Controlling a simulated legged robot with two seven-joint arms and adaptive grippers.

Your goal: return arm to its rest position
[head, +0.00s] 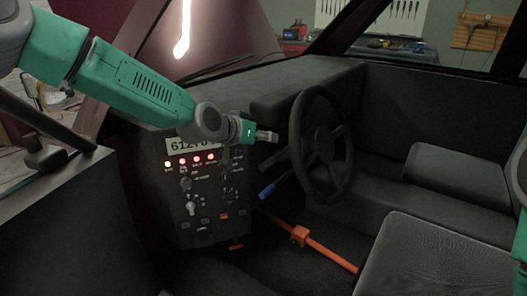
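My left arm (125,82) comes in from the upper left, green with grey joints, and reaches over the control panel. My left gripper (268,136) is at its end, small and dark, pointing right, between the panel and the steering wheel. It appears apart from the wheel. Whether its fingers are open or shut is too small to tell. A green part of my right arm (521,165) shows at the right edge; its gripper is out of view.
The control panel (205,215) has a display, lit lamps and switches. The black steering wheel (322,145) stands right of the gripper. A blue-handled lever (268,191) and an orange bar (325,252) lie below. Seats (440,262) fill the right. A dark door edge (75,215) is at left.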

